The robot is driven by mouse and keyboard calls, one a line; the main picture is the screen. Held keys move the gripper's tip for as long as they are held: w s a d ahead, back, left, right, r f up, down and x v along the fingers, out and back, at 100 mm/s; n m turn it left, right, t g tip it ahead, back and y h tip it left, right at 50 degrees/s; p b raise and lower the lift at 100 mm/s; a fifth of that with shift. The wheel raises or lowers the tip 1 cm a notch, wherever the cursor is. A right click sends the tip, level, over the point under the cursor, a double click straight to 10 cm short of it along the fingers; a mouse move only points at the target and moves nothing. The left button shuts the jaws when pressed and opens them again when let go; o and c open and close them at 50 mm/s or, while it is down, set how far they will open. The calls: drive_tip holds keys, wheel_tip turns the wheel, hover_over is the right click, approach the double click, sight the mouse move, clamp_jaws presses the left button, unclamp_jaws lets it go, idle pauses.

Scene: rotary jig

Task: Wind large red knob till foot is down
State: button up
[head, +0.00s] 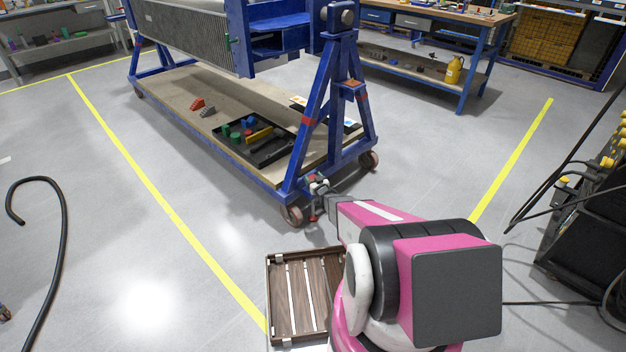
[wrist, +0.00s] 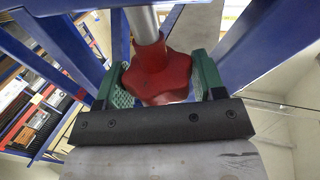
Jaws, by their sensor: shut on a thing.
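The large red knob (wrist: 155,76) is a lobed knob on a metal shaft, filling the middle of the wrist view. My gripper (wrist: 158,85) has green ribbed finger pads, one on each side of the knob, and is shut on it. In the head view my gripper (head: 318,183) is at the near lower corner of the blue jig frame (head: 325,100), beside a caster. A small red foot (head: 313,217) shows below the gripper, close to the floor. I cannot tell whether it touches the floor.
The jig stands on casters (head: 292,214); its lower shelf (head: 180,95) holds a black tray of coloured parts. A wooden slatted crate (head: 270,300) is on the floor near my arm. A black hose (head: 62,240) lies at left. Open floor lies left and right of the jig.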

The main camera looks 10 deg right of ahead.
drive_tip(key=shift+r+m+t+h, duration=0.15)
drive_tip(key=shift+m+h, duration=0.85)
drive_tip(key=shift+h, duration=0.55)
drive_tip(key=shift+f+m+t+h, duration=0.15)
drive_tip(key=shift+m+h, duration=0.85)
drive_tip(key=shift+h, duration=0.55)
drive_tip(key=shift+r, duration=0.1)
drive_tip(key=o, duration=0.9)
drive_tip(key=shift+c, duration=0.2)
drive_tip(key=shift+s, duration=0.1)
